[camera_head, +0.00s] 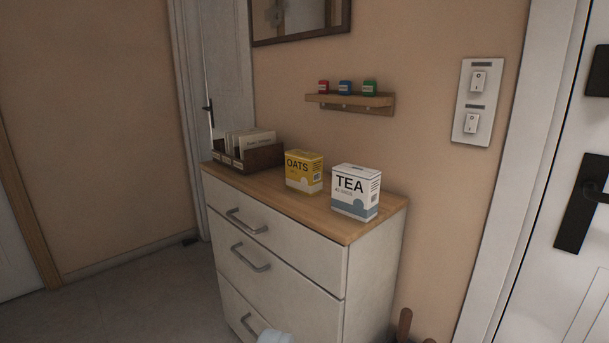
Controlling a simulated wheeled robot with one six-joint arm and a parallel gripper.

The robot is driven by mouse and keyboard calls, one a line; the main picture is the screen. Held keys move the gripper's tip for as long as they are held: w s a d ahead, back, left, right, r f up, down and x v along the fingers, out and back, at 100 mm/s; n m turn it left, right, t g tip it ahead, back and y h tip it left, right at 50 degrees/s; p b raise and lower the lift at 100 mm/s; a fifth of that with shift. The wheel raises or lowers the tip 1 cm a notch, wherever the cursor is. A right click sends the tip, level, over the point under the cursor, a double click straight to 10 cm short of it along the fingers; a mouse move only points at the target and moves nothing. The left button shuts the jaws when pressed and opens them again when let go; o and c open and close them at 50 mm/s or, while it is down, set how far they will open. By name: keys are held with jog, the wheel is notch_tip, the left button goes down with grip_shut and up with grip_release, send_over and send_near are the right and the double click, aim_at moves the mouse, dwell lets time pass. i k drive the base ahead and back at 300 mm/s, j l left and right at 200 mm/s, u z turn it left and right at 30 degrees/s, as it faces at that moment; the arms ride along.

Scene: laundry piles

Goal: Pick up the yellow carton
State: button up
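The yellow carton (304,172), marked OATS, stands upright on the wooden top of a white chest of drawers (283,264). A white carton (356,192) marked TEA stands just to its right, nearer to me, with a small gap between them. My gripper does not show in this view, so I cannot see its fingers. Nothing covers the front of the yellow carton.
A dark wooden box (262,157) with upright cards stands left of the yellow carton. A small wall shelf (351,101) with three little coloured items hangs above. A pale blue-white object (275,337) shows at the bottom edge. Floor at the left is clear.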

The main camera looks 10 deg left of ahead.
aim_at(303, 169)
jog(key=i+j, duration=0.25)
jog(key=j, duration=0.15)
jog(key=i+j, duration=0.5)
jog(key=j, duration=0.25)
jog(key=i+j+z, duration=0.1)
jog(key=i+j, duration=0.15)
jog(key=j, duration=0.15)
jog(key=i+j, duration=0.2)
jog(key=j, duration=0.2)
jog(key=i+j, duration=0.25)
jog(key=j, duration=0.15)
jog(key=i+j, duration=0.2)
jog(key=j, duration=0.2)
